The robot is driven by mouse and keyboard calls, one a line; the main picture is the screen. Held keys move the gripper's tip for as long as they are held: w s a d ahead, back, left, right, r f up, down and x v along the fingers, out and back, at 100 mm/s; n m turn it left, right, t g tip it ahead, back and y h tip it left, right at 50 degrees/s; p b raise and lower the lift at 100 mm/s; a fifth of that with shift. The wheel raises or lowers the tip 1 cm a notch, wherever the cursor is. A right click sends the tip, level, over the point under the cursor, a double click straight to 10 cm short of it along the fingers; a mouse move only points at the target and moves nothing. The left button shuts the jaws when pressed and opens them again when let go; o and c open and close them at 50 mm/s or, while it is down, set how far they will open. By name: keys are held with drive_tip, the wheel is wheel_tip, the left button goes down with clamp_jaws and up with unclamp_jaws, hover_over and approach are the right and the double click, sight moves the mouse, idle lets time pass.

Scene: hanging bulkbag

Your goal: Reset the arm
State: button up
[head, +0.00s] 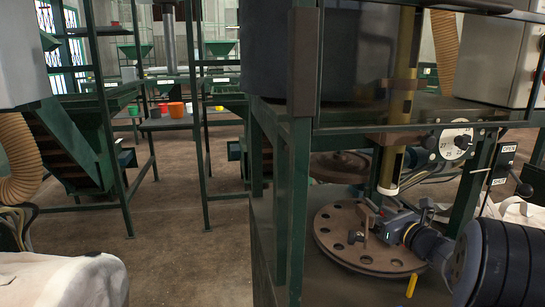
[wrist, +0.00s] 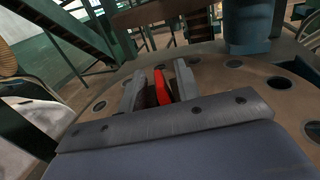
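My gripper (head: 372,222) is at the lower right of the head view, low over a round brown plate (head: 340,254) with a ring of holes. The arm reaches in from the right. In the wrist view my gripper (wrist: 160,90) has its two grey fingers apart, with the plate (wrist: 232,92) beneath and around them. A narrow red piece (wrist: 161,87) shows between the fingers, with a gap beside the right finger. I cannot tell whether it touches the left finger or what it belongs to.
A green frame post (head: 297,200) stands left of the plate. A yellowish vertical tube (head: 403,95) comes down behind my gripper. A dial (head: 456,141) and an OPEN sign (head: 508,149) are at right. Open floor (head: 185,215) lies to the left.

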drive_tip(key=m+h+b, duration=0.1)
drive_tip(key=m+t+h+b, duration=0.1)
drive_tip(key=h+b, duration=0.1)
drive_tip(key=m+h+b, duration=0.1)
drive_tip(key=h, duration=0.1)
drive_tip(key=shift+a+f+m+t+b, duration=0.1)
drive_tip(key=shift+f+m+t+b, duration=0.2)
drive_tip(key=shift+t+b, duration=0.1)
drive_tip(key=m+h+b, duration=0.2)
drive_tip(key=h+b, duration=0.1)
drive_tip(key=b, duration=0.1)
drive_tip(key=shift+h, duration=0.4)
drive_tip(key=shift+m+h+b, duration=0.3)
drive_tip(key=shift+b, duration=0.15)
